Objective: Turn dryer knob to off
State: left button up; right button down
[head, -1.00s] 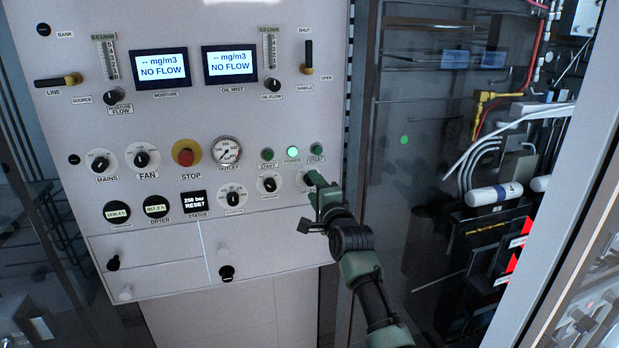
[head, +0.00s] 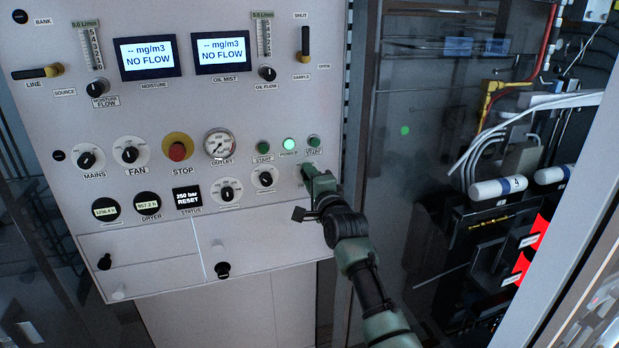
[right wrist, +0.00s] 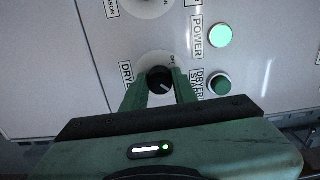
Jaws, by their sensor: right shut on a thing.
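The dryer knob (right wrist: 160,79) is a round black knob with a white pointer line on a white dial, beside a partly hidden label starting "DRY". In the right wrist view my right gripper (right wrist: 161,88) has one green finger on each side of the knob and is shut on it. The pointer slants down to the right in that view. In the head view my right gripper (head: 307,174) is at the right end of the lower knob row and hides the knob. My left gripper is not in view.
The white panel (head: 265,225) carries close neighbours: another knob (head: 265,179), a lit green power lamp (head: 289,144) and a green start button (head: 314,141) just above my gripper. A red stop button (head: 177,151) is further left. Right of the panel is a cabinet with cables and cylinders.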

pick_arm(q)
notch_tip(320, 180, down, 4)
jog(key=b, duration=0.4)
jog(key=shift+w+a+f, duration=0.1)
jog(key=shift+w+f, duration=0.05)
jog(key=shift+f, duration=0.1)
pick_arm(e)
jog(key=n, duration=1.7)
jog(key=shift+d+r, duration=0.1)
jog(key=shift+r, duration=0.25)
jog(key=shift+n, duration=0.4)
jog(key=c, duration=1.3)
grip_release()
jog(key=shift+c, duration=0.2)
jog(key=shift+o, duration=1.2)
jog(key=shift+w, duration=0.1)
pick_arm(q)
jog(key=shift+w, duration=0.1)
pick_arm(e)
jog(key=shift+f, duration=0.3)
pick_arm(q)
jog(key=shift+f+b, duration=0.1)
jog(key=shift+b, duration=0.2)
